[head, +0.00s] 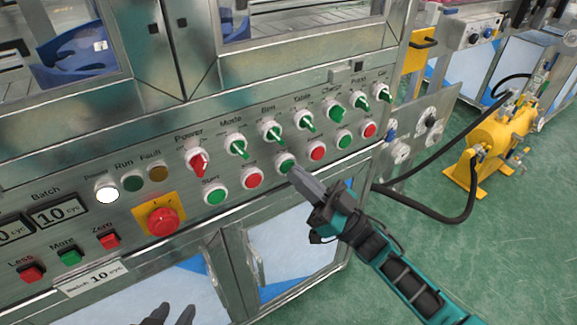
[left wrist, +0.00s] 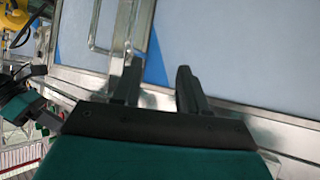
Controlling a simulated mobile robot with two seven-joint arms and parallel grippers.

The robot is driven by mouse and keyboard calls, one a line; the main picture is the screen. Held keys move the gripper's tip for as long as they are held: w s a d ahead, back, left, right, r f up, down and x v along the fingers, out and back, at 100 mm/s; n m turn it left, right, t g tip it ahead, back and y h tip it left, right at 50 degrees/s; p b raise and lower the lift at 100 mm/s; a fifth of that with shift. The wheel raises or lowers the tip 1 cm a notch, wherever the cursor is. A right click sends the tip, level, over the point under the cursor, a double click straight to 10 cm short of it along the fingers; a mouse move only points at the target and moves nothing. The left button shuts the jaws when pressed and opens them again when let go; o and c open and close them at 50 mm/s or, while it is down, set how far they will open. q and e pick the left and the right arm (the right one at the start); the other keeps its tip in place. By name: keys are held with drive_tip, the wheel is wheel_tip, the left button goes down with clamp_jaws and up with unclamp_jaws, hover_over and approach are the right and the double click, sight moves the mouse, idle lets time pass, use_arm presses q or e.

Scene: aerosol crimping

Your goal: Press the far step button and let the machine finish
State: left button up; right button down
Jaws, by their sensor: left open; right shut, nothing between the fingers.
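A row of alternating green and red push buttons runs along the lower part of the machine panel (head: 120,228). It has a green Start button (head: 215,196), a red button (head: 252,177), a green button (head: 284,160), a red button (head: 317,151), a green button (head: 344,139) and a red button (head: 369,129). The labels past Start are too small to read. My right gripper (head: 296,174) is shut and empty, its tips at the middle green button; I cannot tell whether they touch. My left gripper (head: 171,315) is open and empty; it also shows in the left wrist view (left wrist: 158,82).
Green-handled selector knobs (head: 272,132) sit above the buttons, with a red-handled Power knob (head: 198,160). A red emergency stop (head: 162,221) and a lit white lamp (head: 107,191) are at left. A yellow tank (head: 495,145) with hoses stands right on the green floor.

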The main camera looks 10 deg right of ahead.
drive_tip(key=shift+w+a, duration=0.15)
drive_tip(key=shift+w, duration=0.15)
drive_tip(key=shift+s, duration=0.1)
idle(0.4)
drive_tip(key=shift+s+d+p, duration=0.3)
drive_tip(key=shift+s, duration=0.4)
drive_tip(key=s, duration=0.1)
drive_tip(key=s+d+p, duration=0.1)
drive_tip(key=s, duration=0.1)
drive_tip(key=s+p, duration=0.1)
drive_tip(key=shift+s+d, duration=0.35)
idle(0.7)
